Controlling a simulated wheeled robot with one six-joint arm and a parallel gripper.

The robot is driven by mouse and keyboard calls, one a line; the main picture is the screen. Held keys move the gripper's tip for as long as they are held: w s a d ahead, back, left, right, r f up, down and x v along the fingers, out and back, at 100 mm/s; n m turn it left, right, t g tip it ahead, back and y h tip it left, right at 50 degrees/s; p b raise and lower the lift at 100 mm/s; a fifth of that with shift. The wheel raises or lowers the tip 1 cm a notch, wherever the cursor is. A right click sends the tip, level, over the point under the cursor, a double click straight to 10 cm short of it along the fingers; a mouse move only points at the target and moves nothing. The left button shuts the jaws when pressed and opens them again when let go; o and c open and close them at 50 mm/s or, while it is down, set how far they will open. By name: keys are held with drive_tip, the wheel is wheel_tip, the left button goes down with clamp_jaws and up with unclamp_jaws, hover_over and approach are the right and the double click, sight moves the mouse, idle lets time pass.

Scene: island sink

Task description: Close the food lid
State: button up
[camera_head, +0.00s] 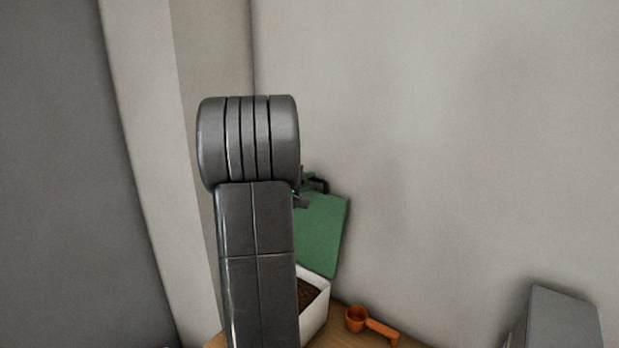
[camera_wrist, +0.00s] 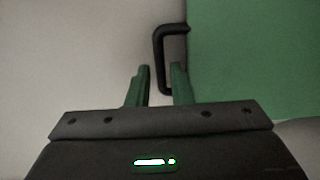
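The green food lid (camera_head: 320,235) stands raised at the back of the white food box (camera_head: 316,318), with dark brown contents showing inside. In the wrist view the lid (camera_wrist: 255,60) fills the upper right, and its black bracket handle (camera_wrist: 158,55) sticks out from its left edge. My gripper (camera_wrist: 160,78) is open, with a gap between its green fingers. The handle's lower part lies in line with this gap, beside the right finger; whether they touch I cannot tell. In the head view my gripper (camera_head: 311,184) is by the lid's top, partly hidden by my arm.
An orange scoop (camera_head: 370,325) lies on the wooden surface (camera_head: 336,338) to the right of the box. Pale walls (camera_head: 450,130) rise close behind. A grey block-like object (camera_head: 563,318) stands at the lower right. My arm hides the box's left part.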

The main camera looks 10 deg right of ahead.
drive_tip(key=shift+x, duration=0.75)
clamp_jaws()
drive_tip(key=shift+f, duration=0.1)
